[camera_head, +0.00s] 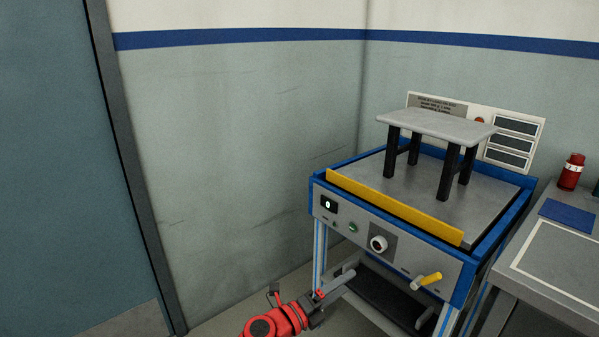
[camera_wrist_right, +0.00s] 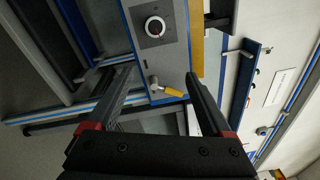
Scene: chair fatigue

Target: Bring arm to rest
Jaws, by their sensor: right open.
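My right gripper (camera_head: 337,284) is in the lower middle of the head view, in front of the test machine (camera_head: 345,232). The right wrist view shows its two dark fingers (camera_wrist_right: 161,73) spread apart, with nothing held between them. The lever with the yellow handle (camera_head: 428,280) is on the machine's front, right of the gripper and apart from it in the head view. The lever handle (camera_wrist_right: 173,92) also appears beyond the gap between the fingers in the wrist view. My left gripper is not in view.
A small grey-topped stool (camera_head: 436,125) stands on the machine's bed behind a yellow bar (camera_head: 390,206). A round knob (camera_head: 378,244) is on the front panel. A side table (camera_head: 555,257) is at right, with a red bottle (camera_head: 571,172). Floor at lower left is clear.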

